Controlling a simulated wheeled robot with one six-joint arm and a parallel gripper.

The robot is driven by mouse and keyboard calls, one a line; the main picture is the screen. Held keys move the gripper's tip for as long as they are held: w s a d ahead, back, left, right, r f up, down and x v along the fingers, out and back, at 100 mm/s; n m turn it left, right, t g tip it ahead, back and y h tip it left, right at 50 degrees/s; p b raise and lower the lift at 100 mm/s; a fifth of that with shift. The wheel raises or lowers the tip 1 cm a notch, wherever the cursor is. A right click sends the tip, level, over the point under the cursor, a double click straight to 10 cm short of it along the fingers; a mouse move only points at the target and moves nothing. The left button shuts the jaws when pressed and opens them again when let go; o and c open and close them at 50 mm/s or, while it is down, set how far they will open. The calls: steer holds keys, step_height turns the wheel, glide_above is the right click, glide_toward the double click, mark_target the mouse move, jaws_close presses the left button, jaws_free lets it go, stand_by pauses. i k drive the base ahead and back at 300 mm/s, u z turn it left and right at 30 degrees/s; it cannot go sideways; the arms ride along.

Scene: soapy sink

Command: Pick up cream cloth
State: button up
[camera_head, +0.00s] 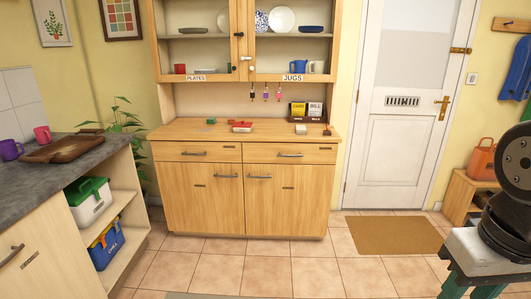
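I cannot make out a cream cloth for certain. A small cream item (300,129) lies on the right part of the wooden dresser top, below the card holder; it is too small to tell whether it is cloth. My gripper is not in view. Only a dark part of my own arm shows at the right edge, well apart from the dresser.
The wooden dresser (222,203) stands against the back wall, with a red item (242,127) on top. A brown mat (393,236) lies before the door (404,120). The middle tiles are clear.

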mark_target(300, 128)
steer(key=u, duration=0.25)
steer(key=i, duration=1.95)
steer(key=z, duration=0.35)
steer(key=i, duration=1.65)
steer(key=z, duration=0.5)
